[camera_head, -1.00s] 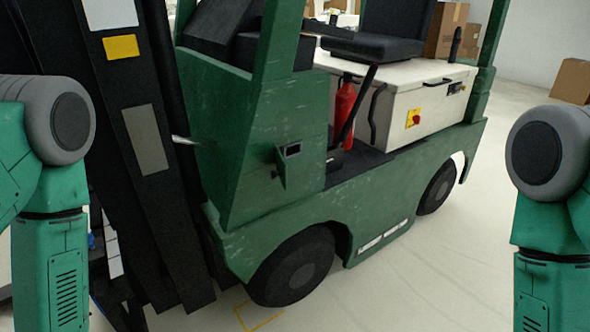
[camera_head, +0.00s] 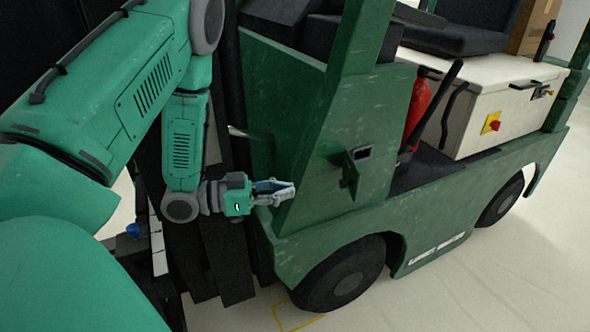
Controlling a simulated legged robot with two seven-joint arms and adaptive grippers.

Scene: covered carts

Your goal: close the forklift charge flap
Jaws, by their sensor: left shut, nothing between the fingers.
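The green forklift (camera_head: 310,130) fills the middle of the view. My right gripper is out of view.
The dark mast (camera_head: 222,235) stands close behind my left arm. The front wheel (camera_head: 340,277) is below the panel. A red extinguisher (camera_head: 418,105) and a white battery box (camera_head: 475,112) are to the right. The pale floor (camera_head: 480,285) is clear at lower right.

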